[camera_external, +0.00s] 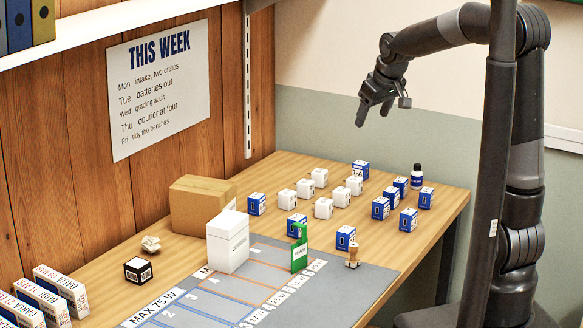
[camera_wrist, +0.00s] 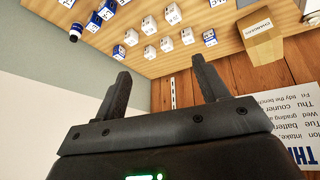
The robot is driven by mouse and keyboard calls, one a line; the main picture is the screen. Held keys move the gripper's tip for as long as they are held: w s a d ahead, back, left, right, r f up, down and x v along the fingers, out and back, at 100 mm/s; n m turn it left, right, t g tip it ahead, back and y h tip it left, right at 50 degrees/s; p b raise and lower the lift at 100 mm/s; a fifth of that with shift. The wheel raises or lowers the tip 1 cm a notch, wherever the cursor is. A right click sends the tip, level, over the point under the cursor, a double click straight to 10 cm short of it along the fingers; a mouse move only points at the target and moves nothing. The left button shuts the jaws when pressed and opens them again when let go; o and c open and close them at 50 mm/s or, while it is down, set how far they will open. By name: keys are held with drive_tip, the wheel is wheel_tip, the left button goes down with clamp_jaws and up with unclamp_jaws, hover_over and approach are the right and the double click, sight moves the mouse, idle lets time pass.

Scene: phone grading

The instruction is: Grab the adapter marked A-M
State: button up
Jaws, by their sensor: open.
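Several small white cubes (camera_external: 323,208) and several blue-and-white boxes (camera_external: 380,208) with printed marks stand on the wooden bench. One blue box (camera_external: 360,169) at the back seems to read T-A. I cannot make out A-M on any of them. The white cubes also show near the top of the wrist view (camera_wrist: 166,44), with blue-and-white boxes (camera_wrist: 119,52) beside them. My gripper (camera_external: 375,110) is raised high above the far part of the bench, open and empty. Its two spread fingers (camera_wrist: 162,72) show in the wrist view, apart from everything.
The wooden wall rises behind.

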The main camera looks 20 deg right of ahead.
drive_tip(key=w+a+f+n+y, duration=0.1)
drive_tip(key=w+a+f+n, duration=0.1)
drive_tip(key=w+a+f, duration=0.8)
drive_tip(key=n+g+y, duration=0.1)
drive_tip(key=n+y, duration=0.1)
approach(257, 196)
drive_tip(key=f, duration=0.1)
drive_tip(key=x, duration=0.4)
drive_tip(key=shift+w+a+f, duration=0.2)
drive_tip(key=shift+a, duration=0.05)
drive_tip(key=shift+w+x, duration=0.2)
drive_tip(key=shift+x, duration=3.2)
drive_tip(key=shift+r, duration=0.15)
drive_tip(key=shift+c, duration=0.2)
drive_tip(key=c, duration=1)
